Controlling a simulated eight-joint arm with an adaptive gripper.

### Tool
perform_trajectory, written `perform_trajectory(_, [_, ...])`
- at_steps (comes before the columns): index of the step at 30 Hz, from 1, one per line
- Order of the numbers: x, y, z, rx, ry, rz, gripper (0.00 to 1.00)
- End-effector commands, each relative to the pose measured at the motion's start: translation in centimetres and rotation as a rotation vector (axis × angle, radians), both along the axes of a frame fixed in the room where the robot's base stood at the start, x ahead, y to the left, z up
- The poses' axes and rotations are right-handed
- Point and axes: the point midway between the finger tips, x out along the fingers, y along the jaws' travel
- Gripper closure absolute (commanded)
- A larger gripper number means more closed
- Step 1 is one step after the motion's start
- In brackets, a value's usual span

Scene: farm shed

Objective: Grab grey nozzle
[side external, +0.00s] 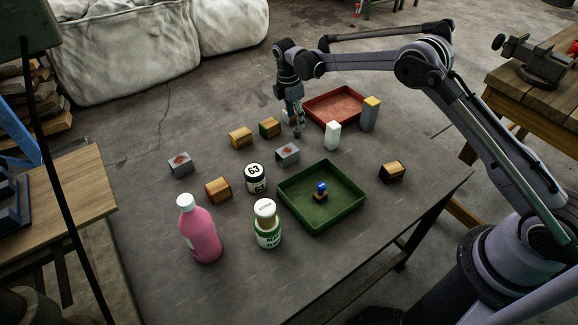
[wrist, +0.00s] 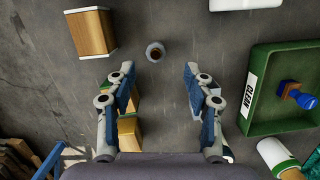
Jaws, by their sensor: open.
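The grey nozzle seems to be the small round grey piece (wrist: 156,51) with a dark brownish centre in the wrist view. It stands on the table just beyond the gap between my fingertips, roughly in line with the middle of the gap and apart from both. My gripper (wrist: 159,75) is open and empty, with its two fingers spread wide. In the side external view my gripper (side external: 298,129) points down over the far part of the table, near the red tray. I cannot make out the nozzle clearly there, as the gripper is in front.
A wooden block with pale ends (wrist: 92,34) lies left of the nozzle. The green tray (wrist: 257,75) with a blue stamp (wrist: 297,96) is to the right. The red tray (side external: 352,119), white block (side external: 332,135) and green-ended block (side external: 270,127) are near my gripper. A pink bottle (side external: 199,232) stands in front.

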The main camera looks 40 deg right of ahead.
Motion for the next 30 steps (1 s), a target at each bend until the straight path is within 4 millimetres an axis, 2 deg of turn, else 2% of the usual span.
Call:
perform_trajectory(5, [0.0, -0.2, -1.0, 0.000, 0.000, -0.001, 0.47])
perform_trajectory(16, [0.4, -1.3, -5.3, 0.000, -0.001, -0.001, 0.47])
perform_trajectory(25, [0.3, -1.4, -5.8, 0.000, -0.001, -0.001, 0.47])
perform_trajectory(26, [0.3, -1.4, -5.8, 0.000, -0.001, -0.001, 0.53])
perform_trajectory(30, [0.3, -1.4, -5.8, 0.000, -0.001, -0.001, 0.93])
